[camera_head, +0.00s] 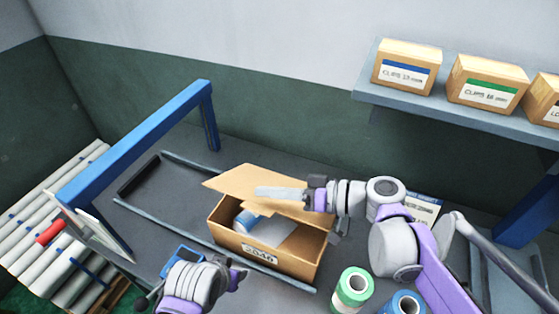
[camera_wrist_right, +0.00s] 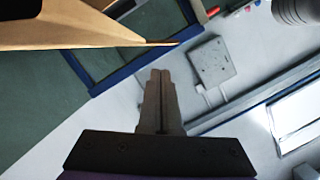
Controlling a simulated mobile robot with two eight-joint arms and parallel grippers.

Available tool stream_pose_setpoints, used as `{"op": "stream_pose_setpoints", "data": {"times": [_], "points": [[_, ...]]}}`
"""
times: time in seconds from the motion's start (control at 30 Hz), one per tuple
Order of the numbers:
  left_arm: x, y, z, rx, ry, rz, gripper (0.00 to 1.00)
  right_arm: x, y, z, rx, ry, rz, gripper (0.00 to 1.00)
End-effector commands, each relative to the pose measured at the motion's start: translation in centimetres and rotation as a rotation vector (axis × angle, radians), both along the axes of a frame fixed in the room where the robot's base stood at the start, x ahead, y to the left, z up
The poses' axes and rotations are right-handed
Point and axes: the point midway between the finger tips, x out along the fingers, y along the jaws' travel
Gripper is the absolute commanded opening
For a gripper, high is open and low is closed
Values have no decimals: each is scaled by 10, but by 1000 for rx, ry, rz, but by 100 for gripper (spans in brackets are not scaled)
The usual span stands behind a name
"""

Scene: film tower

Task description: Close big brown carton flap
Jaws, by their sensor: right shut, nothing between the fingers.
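The carton's top is partly open, with a blue-and-white item (camera_head: 246,221) and a pale grey piece inside. My right gripper (camera_head: 260,192) is shut and empty, reaching in from the right in front of the flap; contact is unclear. The right wrist view shows its closed fingers (camera_wrist_right: 161,75), with a brown cardboard panel (camera_wrist_right: 60,25) at upper left. My left gripper (camera_head: 238,272) is low, left of the carton's front; its fingers are unclear.
A blue frame (camera_head: 130,150) stands on the left beside a roller conveyor (camera_head: 45,225). A blue-edged item (camera_head: 180,254) is by my left arm. A shelf (camera_head: 450,113) holds small cartons.

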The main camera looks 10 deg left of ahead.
Motion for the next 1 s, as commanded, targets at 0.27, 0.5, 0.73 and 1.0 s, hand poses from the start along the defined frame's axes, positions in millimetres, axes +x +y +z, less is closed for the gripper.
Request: {"op": "stream_pose_setpoints", "data": {"times": [0.27, 0.5, 0.73, 1.0], "points": [[-6, 0, -18, 0, 12, 0, 50, -34, 7, -52, -50, -238, 1, 0], [-11, 0, -34, 0, 21, 0, 50, -47, 10, -86, -79, -380, 0, 0], [-14, 0, -43, 0, 26, 0, 50, -52, 11, -105, -77, -376, 1, 0], [-14, 0, -45, 0, 27, 0, 50, -53, 11, -110, -77, -375, 0, 0]]}}
